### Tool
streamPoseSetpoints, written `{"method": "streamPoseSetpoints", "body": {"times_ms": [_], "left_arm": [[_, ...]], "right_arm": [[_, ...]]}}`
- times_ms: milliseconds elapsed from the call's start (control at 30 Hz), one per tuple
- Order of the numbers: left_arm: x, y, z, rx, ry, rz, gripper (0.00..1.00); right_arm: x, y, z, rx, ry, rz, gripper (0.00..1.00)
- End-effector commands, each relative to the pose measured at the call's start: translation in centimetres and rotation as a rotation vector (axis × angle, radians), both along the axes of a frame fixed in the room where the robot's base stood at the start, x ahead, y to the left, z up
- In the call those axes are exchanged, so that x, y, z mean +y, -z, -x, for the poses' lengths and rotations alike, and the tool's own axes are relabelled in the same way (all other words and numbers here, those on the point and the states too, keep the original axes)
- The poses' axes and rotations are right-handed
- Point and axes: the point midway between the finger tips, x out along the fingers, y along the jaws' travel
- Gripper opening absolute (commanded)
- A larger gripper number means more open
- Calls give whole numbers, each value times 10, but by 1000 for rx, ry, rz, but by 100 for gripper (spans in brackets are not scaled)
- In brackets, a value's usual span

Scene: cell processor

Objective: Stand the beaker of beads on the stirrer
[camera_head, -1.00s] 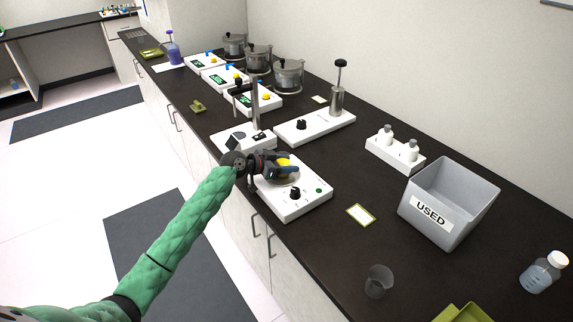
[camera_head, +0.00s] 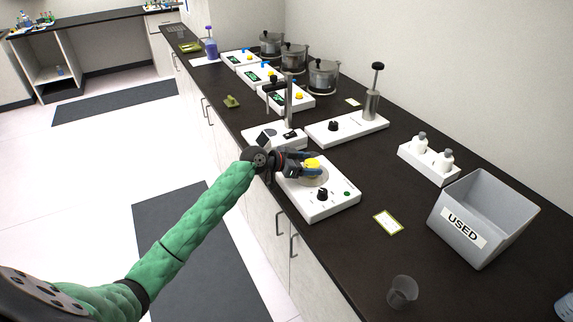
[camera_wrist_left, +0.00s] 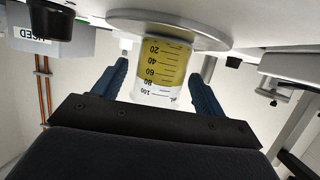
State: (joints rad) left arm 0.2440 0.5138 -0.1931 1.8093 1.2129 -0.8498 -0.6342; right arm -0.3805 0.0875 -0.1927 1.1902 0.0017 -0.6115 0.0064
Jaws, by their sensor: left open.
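The beaker (camera_head: 312,163) with yellow beads stands on the round plate of the white stirrer (camera_head: 333,205), which has a black knob and a green button. In the wrist view, which is upside down, the clear graduated beaker (camera_wrist_left: 160,72) meets the metal plate (camera_wrist_left: 205,36) with its base and looks upright. My left gripper (camera_head: 311,169) is at the beaker, its blue fingers open on either side of it. In the wrist view a gap shows between the beaker and the right-hand finger. The fingers partly hide the beaker in the head view. My right gripper is not in view.
A grey USED bin (camera_head: 483,217), a labelled card (camera_head: 388,222) and an empty clear cup (camera_head: 402,291) are on the dark counter to the right. A white device with a post (camera_head: 272,135) stands just behind the stirrer. A white rack with bottles (camera_head: 430,160) is near the wall.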

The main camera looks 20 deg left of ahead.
Motion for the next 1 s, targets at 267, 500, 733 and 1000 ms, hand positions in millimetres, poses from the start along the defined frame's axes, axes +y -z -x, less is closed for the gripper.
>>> {"method": "streamPoseSetpoints", "body": {"times_ms": [267, 500, 733, 1000], "left_arm": [[31, -11, 29, -2, -1, -2, 72], [51, -24, 50, -1, -1, -1, 72], [59, -31, 59, -1, 0, 0, 72], [60, -32, 59, -1, 0, 0, 72]], "right_arm": [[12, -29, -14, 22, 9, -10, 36], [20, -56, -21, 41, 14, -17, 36], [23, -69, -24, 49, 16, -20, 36], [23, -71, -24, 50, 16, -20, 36]]}}
